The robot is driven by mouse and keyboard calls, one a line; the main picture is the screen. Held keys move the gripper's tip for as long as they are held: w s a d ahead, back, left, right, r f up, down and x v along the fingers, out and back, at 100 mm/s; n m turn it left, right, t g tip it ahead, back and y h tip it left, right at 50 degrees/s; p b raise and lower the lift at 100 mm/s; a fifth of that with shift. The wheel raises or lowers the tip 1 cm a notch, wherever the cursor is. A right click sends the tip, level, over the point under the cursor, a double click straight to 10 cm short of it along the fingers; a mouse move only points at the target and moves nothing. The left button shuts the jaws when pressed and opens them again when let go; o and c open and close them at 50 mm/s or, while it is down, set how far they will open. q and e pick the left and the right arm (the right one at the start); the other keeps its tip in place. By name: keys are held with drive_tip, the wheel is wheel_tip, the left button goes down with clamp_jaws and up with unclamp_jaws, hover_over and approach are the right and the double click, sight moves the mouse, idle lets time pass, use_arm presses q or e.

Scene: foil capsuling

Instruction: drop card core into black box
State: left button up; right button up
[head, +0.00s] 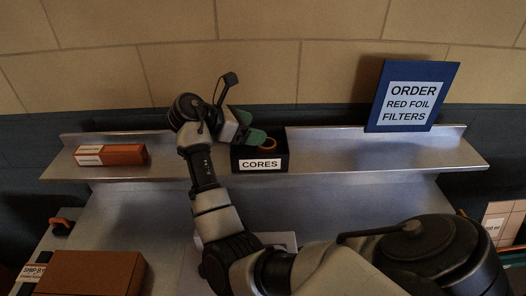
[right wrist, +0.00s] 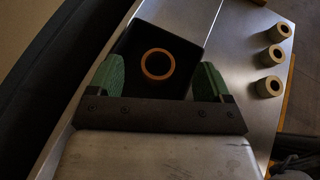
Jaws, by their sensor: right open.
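The black box (head: 279,164) stands on the metal shelf with a white "CORES" label on its front. An orange-brown card core (head: 267,145) shows within the box's opening; in the right wrist view the core (right wrist: 146,64) is a ring seen end-on against the dark inside of the box (right wrist: 190,50). I cannot tell how deep it sits. My right gripper (head: 252,127) is open at the box's upper left. Its green fingers are spread on either side of the core, with gaps between, in the right wrist view (right wrist: 159,78). My left gripper is not in view.
Several pale cores, three visible (right wrist: 274,54), stand right of the box in the wrist view. A red-brown carton (head: 124,154) lies on the shelf's left. A brown box (head: 95,272) is lower left. The shelf (head: 350,155) right of the box is clear.

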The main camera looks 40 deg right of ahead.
drive_tip(key=b+v, duration=0.1)
drive_tip(key=v, duration=0.6)
drive_tip(key=shift+a+r, duration=0.15)
drive_tip(key=shift+a, duration=0.2)
